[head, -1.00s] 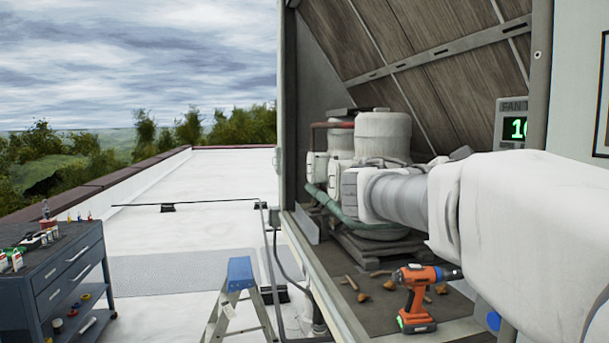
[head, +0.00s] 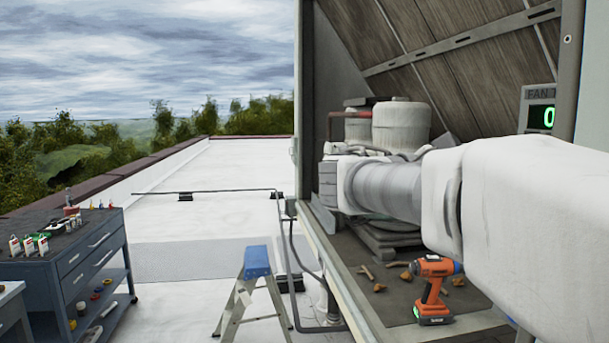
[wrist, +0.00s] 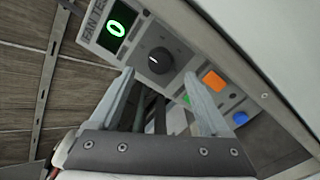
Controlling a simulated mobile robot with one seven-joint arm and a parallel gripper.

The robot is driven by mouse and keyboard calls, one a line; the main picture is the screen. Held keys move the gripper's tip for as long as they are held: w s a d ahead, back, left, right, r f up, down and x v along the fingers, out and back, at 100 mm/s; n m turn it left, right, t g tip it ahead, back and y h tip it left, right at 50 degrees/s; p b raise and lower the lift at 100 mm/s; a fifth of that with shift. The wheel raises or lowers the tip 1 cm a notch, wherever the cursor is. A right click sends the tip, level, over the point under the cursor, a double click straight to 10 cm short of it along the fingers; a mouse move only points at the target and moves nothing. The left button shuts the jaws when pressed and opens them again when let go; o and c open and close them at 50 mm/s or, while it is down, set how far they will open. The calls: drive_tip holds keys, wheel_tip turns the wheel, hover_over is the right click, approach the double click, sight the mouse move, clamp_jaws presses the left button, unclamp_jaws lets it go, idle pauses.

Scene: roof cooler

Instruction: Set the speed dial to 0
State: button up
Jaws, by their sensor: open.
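The speed dial (wrist: 158,61) is a round black knob with a white pointer mark, on a grey panel labelled "FAN TE…", seen tilted in the wrist view. The display (wrist: 117,24) above it shows a green 0, and it also shows in the head view (head: 541,117). My gripper (wrist: 158,78) is open and empty, its two fingers pointing toward the panel just below the dial. The fingers look apart from the dial, though the exact depth gap is hard to tell. In the head view the dial is hidden behind my arm.
An orange button (wrist: 213,80) and a blue button (wrist: 240,118) sit on the same panel. An orange drill (head: 434,290) stands on the cooler floor with scattered debris. A stepladder (head: 256,275) and a tool cart (head: 75,265) stand on the roof to the left.

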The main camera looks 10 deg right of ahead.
drive_tip(key=s+a, duration=0.1)
drive_tip(key=a, duration=1.1)
drive_tip(key=shift+d, duration=0.1)
